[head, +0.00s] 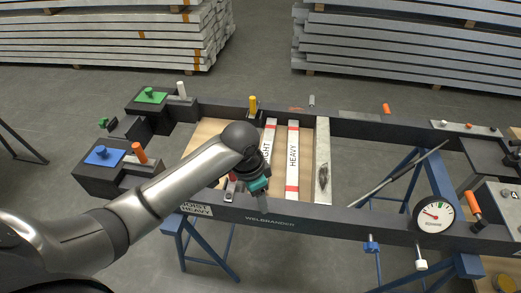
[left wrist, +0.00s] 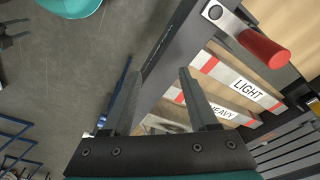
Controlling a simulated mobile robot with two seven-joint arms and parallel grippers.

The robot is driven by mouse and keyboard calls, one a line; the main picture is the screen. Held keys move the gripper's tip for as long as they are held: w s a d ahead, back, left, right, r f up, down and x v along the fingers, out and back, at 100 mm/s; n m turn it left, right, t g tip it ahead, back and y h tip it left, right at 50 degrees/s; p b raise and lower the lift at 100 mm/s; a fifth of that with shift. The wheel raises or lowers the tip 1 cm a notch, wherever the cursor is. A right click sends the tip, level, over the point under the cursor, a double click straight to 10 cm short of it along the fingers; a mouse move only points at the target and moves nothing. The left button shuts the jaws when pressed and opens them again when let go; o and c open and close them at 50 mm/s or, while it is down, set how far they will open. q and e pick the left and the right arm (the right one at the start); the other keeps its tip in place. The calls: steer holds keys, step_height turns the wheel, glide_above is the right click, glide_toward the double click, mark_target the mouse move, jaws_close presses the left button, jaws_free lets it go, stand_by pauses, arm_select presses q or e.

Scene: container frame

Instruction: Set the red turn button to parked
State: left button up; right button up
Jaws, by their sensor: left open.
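The red turn button shows in the left wrist view as a metal plate on a pivot with a red grip (left wrist: 264,48), at the upper right on the dark frame beam. In the head view its red part (head: 231,178) shows just left of my left gripper, partly hidden by my arm. My left gripper (head: 262,204) is open and empty above the front beam. In the left wrist view its fingers (left wrist: 158,76) are spread, with the button apart from them to the right. My right gripper is not in view.
The dark frame (head: 330,217) rests on blue trestles (head: 412,185). Inside lie white bars marked LIGHT (head: 269,140) and HEAVY (head: 293,158). A gauge (head: 434,216) and an orange handle (head: 473,204) stand at the right. Blue (head: 102,153) and green (head: 150,96) knobs stand at the left.

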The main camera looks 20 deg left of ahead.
arm_select(q)
step_height(320, 180, up, 11)
steer(key=g+y, duration=0.1)
glide_above(230, 179)
steer(key=d, duration=0.1)
steer(key=w, duration=0.1)
steer(key=f+b, duration=0.1)
steer(key=f, duration=0.4)
steer(key=f+b, duration=0.1)
steer(key=f, duration=0.3)
steer(key=f+b, duration=0.1)
steer(key=f, duration=0.4)
steer(key=shift+a+f, duration=0.3)
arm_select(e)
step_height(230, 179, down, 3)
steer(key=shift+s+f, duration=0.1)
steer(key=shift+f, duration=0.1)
arm_select(q)
steer(key=shift+w, duration=0.1)
jaws_close()
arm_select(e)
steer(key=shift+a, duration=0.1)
